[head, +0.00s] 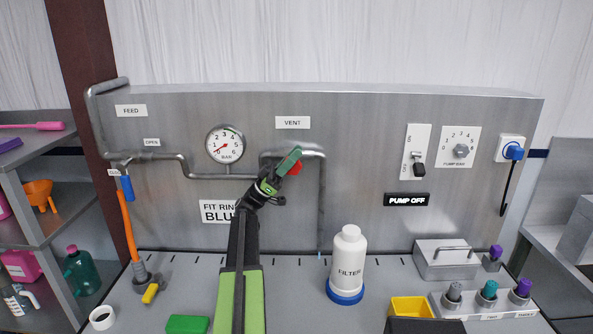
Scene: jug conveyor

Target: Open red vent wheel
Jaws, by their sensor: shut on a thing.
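The red vent wheel (295,168) sits on the bent pipe below the VENT label (293,122), on the grey metal panel. Only part of its red rim shows, because my gripper (288,162) covers the rest. My gripper reaches up from the bottom of the view and is at the wheel, with its green finger slanting across the wheel's upper left. The gripper is shut on the wheel. How far the wheel is turned cannot be told.
A white FILTER bottle (348,258) on a blue base stands on the bench right of my arm. A round gauge (225,145) is left of the wheel. A blue handle (127,188) and orange hose (129,226) are at the left. A PUMP OFF sign (406,199) is on the right.

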